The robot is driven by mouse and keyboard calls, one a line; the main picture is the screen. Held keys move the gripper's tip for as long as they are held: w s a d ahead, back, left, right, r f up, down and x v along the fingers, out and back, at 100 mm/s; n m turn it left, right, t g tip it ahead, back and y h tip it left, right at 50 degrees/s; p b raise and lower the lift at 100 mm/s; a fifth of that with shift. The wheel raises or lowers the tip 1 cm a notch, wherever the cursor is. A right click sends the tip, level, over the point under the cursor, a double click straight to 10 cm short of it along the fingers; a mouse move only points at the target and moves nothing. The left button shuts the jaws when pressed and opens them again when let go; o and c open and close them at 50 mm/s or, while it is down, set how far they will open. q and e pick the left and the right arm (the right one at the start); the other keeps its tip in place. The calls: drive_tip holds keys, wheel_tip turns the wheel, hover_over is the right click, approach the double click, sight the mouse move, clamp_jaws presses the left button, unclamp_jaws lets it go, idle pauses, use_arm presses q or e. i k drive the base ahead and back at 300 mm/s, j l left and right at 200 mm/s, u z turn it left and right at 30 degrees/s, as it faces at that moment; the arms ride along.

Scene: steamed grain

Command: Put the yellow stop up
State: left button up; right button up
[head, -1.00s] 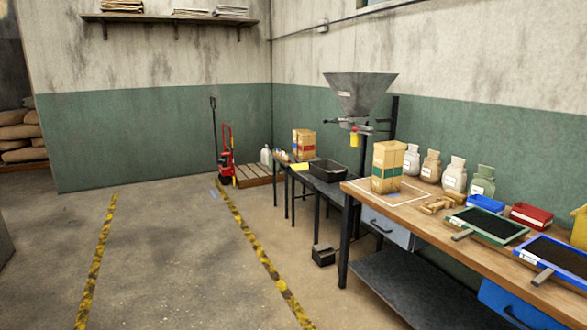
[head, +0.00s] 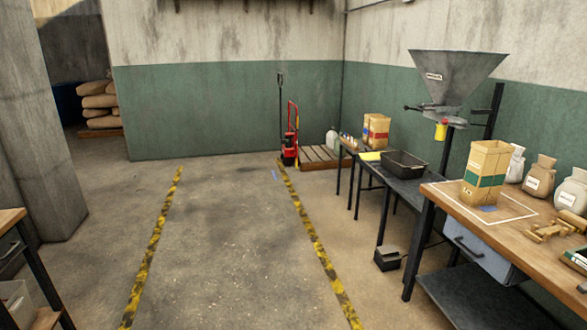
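A small yellow piece (head: 441,131), which looks like the yellow stop, hangs under the grey metal hopper (head: 456,78). The hopper is on a dark post (head: 491,112) above the dark side table at the right. The yellow piece is small, and I cannot make out how it is fixed. A black tray (head: 404,164) stands on the table below it. Neither of my grippers is in view.
A dark box (head: 387,258) sits on the floor. A red pallet truck (head: 290,140) and pallet (head: 322,157) stand at the back. The floor between the yellow-black lines is clear.

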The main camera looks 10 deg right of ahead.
sight(368, 156)
drive_tip(key=i+z, duration=0.35)
drive_tip(key=i, duration=2.2)
